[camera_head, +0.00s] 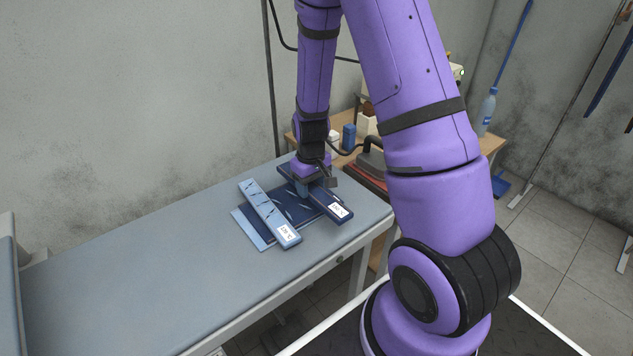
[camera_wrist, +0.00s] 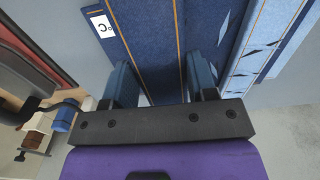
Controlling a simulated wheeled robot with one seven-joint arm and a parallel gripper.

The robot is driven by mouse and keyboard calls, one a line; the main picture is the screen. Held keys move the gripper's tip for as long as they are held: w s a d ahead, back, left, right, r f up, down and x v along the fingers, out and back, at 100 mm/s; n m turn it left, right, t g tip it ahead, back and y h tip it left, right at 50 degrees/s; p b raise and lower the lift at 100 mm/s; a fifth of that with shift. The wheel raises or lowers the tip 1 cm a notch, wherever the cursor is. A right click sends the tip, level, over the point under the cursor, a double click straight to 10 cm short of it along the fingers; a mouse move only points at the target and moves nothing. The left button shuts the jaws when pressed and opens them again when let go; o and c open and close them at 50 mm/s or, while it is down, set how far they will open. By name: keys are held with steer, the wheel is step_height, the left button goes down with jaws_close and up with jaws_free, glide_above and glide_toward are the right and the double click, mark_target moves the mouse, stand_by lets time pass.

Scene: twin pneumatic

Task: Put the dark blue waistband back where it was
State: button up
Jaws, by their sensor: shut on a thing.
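The dark blue waistband (camera_head: 325,197) is a long bar with a white label near its front end. It lies along the right side of a dark blue patched panel (camera_head: 293,207) on the grey table. My gripper (camera_head: 313,183) points down at its back part and is shut on it. In the wrist view, the gripper's fingers (camera_wrist: 163,84) stand on either side of the dark blue waistband (camera_wrist: 150,40). I cannot tell whether the waistband rests on the panel or is slightly raised. A light blue waistband (camera_head: 266,210) with a white label lies at the panel's left.
The grey table (camera_head: 130,270) is clear to the left. An iron (camera_head: 372,155) stands on a red-edged surface behind my gripper. A wooden side table (camera_head: 490,146) bears a water bottle (camera_head: 486,112) and small containers. The wall is close behind the table.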

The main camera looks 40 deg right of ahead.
mark_target(315, 182)
steer(key=w+d, duration=0.4)
steer(key=shift+w+d+f, duration=0.25)
steer(key=shift+f, duration=1.8)
steer(key=shift+f, duration=0.15)
steer(key=o, duration=0.9)
steer(key=shift+o, duration=0.2)
